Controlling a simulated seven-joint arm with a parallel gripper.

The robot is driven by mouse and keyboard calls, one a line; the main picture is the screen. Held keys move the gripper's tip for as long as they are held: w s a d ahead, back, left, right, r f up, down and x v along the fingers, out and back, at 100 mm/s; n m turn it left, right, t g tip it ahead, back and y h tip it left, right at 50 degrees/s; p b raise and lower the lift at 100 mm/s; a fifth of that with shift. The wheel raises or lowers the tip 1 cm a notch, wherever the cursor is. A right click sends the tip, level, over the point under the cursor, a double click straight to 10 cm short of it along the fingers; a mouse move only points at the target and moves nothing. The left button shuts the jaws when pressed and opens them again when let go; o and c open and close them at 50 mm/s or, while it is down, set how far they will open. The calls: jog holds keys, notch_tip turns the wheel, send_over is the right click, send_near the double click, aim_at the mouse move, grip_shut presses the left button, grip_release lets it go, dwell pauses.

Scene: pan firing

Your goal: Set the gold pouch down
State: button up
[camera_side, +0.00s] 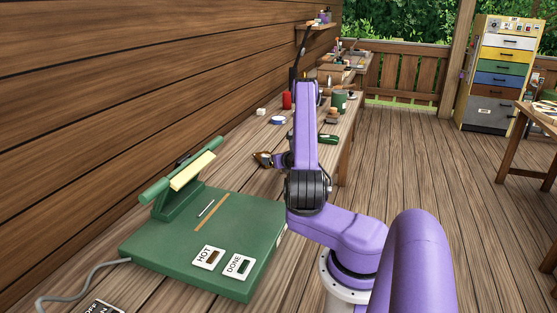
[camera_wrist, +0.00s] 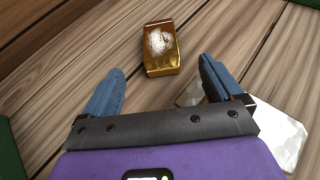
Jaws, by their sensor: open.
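The gold pouch (camera_wrist: 160,48) lies on the wooden bench in the wrist view, with a shiny white patch on its top. It sits ahead of my gripper (camera_wrist: 158,84), just beyond the fingertips and apart from them. The two blue fingers are spread wide with nothing between them. In the side view my gripper (camera_side: 268,159) is low over the bench, partly hidden by my arm. A small gold and dark shape shows at its tip there, too small to make out well.
A green press (camera_side: 240,225) with HOT and DONE labels stands on the bench at the front. A flat silvery piece (camera_wrist: 290,135) lies beside the right finger. A red can (camera_side: 287,100), a blue roll (camera_side: 278,120) and a green mug (camera_side: 339,99) stand farther back. A wooden wall runs along the left.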

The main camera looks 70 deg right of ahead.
jog(key=shift+s+a+r, duration=0.25)
jog(key=shift+s+a, duration=0.15)
jog(key=shift+a, duration=0.05)
